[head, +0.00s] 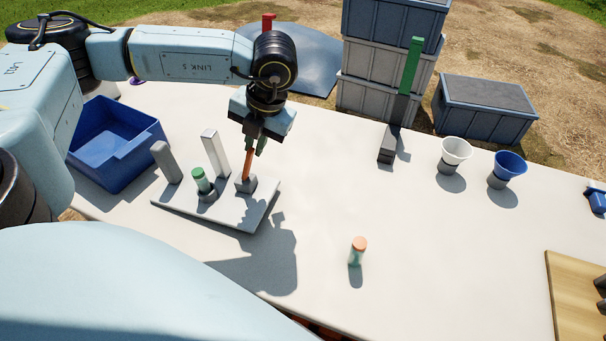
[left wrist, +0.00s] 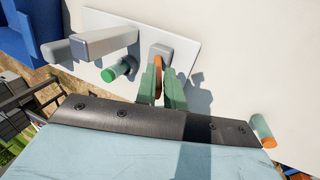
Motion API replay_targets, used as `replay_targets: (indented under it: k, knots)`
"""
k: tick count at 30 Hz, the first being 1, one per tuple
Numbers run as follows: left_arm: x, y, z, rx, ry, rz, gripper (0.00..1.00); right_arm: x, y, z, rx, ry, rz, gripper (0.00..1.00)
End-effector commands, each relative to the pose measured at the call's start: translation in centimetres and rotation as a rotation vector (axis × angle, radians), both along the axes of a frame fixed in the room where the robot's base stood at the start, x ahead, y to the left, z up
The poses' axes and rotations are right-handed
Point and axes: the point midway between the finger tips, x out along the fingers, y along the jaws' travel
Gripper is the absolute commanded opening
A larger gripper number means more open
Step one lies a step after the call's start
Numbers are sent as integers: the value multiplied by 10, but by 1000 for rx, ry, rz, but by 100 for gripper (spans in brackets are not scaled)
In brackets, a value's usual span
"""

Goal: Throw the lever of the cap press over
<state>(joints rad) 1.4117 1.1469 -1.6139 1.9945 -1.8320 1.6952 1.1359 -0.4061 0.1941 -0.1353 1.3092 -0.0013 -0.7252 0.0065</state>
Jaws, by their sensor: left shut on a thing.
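The cap press stands on a white base plate (head: 232,214) at the left of the table, with a grey post, a white post (head: 215,153) and a green-capped vial (head: 201,180) in a dark holder between them. Its orange lever (head: 248,166) rises from a grey block (head: 244,184) at the plate's right end. My left gripper (head: 255,143) points down from above and is shut on the lever's upper part. In the left wrist view the lever (left wrist: 158,78) lies between the green fingers (left wrist: 163,90). The vial's green cap (left wrist: 108,75) also shows there. My right gripper is not seen.
A blue bin (head: 115,150) stands left of the press. A vial with an orange cap (head: 358,250) stands alone in front. A green-topped stand (head: 411,70), a white cup (head: 455,150) and a blue cup (head: 507,168) are at the back right. The table's middle is clear.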

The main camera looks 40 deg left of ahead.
Motion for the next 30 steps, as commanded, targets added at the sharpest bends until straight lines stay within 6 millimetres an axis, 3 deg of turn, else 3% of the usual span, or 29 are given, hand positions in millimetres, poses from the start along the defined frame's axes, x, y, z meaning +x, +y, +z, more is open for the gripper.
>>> replay_targets:
  k: [4,13,25,30]
  knots:
    - [-1,3,1,-9,-4,3,0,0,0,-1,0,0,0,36]
    - [-9,33,3,-121,-36,5,0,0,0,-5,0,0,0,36]
    - [-11,38,5,-145,-43,2,0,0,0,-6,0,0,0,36]
    - [-15,53,4,-196,-57,7,0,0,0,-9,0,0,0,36]
